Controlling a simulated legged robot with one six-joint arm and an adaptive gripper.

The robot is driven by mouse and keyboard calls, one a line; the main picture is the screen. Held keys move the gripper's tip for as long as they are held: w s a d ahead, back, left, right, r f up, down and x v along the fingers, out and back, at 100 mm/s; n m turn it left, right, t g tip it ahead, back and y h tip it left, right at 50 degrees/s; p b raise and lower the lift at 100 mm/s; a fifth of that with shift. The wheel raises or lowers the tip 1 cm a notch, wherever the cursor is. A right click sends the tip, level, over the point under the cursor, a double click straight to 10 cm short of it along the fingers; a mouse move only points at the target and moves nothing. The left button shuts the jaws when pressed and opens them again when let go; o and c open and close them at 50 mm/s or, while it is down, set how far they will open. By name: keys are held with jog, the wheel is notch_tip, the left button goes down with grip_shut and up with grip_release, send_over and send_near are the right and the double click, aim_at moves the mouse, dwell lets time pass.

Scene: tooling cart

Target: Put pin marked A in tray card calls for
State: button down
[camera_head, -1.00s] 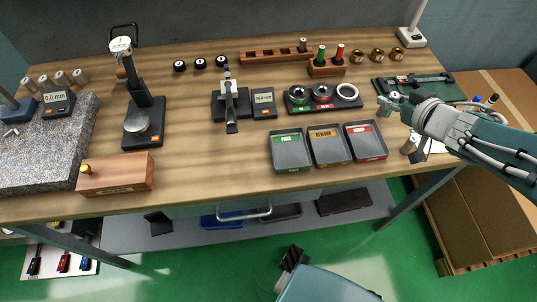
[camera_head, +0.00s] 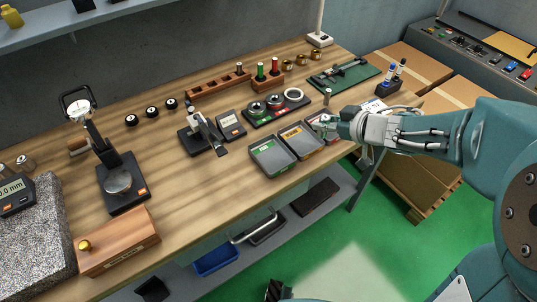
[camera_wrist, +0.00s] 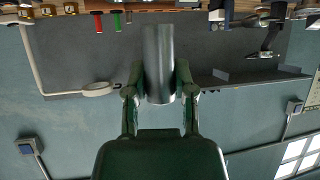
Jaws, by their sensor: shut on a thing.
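My gripper (camera_head: 328,118) is shut on a plain grey metal pin (camera_wrist: 158,65), which shows large between the fingers in the wrist view. In the head view the pin (camera_head: 327,95) sticks up above the fingers. No letter can be read on it. The gripper is above or just in front of the red-labelled tray (camera_head: 315,132) and hides most of it. The green-labelled PASS tray (camera_head: 267,152) and the orange-labelled REWORK tray (camera_head: 303,149) lie to the left; both look empty.
Ring gauges sit in a black holder (camera_head: 250,121) behind the trays. A pen holder (camera_head: 396,87) is close behind my arm. Bare wood lies left of the trays.

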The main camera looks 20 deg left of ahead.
jog(key=a+f, duration=0.2)
jog(key=a, duration=0.1)
jog(key=a+f, duration=0.3)
jog(key=a, duration=0.1)
jog(key=a+f, duration=0.2)
jog(key=a, duration=0.2)
jog(key=shift+s+a+f, duration=0.2)
jog(key=shift+a+f, duration=0.05)
jog(key=shift+f, duration=0.1)
jog(key=shift+a+f, duration=0.15)
jog(key=shift+f, duration=0.35)
notch_tip(320, 180, down, 3)
jog(key=shift+a+f, duration=0.1)
jog(key=shift+f, duration=0.05)
jog(key=shift+a+f, duration=0.1)
jog(key=shift+a, duration=0.15)
jog(key=c, duration=0.6)
grip_release()
jog(key=shift+d, duration=0.1)
jog(key=shift+o, duration=0.8)
jog(key=shift+d, duration=0.1)
